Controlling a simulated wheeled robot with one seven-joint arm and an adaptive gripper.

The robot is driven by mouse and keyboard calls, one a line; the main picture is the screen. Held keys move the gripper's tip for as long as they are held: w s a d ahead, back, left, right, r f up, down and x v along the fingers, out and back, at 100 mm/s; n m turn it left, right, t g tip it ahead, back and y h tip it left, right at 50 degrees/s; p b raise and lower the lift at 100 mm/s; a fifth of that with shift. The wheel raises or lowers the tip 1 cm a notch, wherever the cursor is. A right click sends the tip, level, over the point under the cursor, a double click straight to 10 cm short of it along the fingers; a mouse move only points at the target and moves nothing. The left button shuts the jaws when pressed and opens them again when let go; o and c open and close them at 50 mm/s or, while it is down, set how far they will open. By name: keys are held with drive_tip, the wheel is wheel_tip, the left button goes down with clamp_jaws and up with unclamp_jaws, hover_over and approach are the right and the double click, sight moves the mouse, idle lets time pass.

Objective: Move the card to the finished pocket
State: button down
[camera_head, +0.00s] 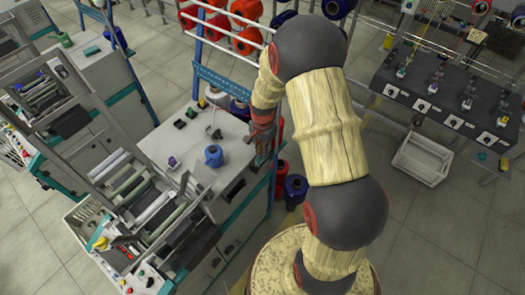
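My gripper (263,138) points down at the right edge of the grey machine table (205,135), partly hidden by my own arm. Its fingers are small and dark here, so I cannot tell if they are open or shut. A small coloured patch shows right at the fingertips; I cannot tell whether it is a card or part of the table edge. I cannot make out the card for certain. No pocket marked as finished can be made out either.
A blue cone of thread (213,156) stands on the table left of my gripper. Red spools (246,40) sit on the rack behind. Blue spools (295,188) stand low beside the table. A white crate (422,160) lies on the floor by the dark winding bench (425,95) at right.

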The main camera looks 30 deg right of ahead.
drive_tip(key=shift+f, duration=0.25)
drive_tip(key=shift+f+b, duration=0.25)
drive_tip(key=shift+b, duration=0.1)
idle(0.3)
drive_tip(key=c, duration=2)
unclamp_jaws()
drive_tip(key=shift+o, duration=0.2)
drive_tip(key=shift+r, duration=0.1)
wheel_tip(320, 180, up, 12)
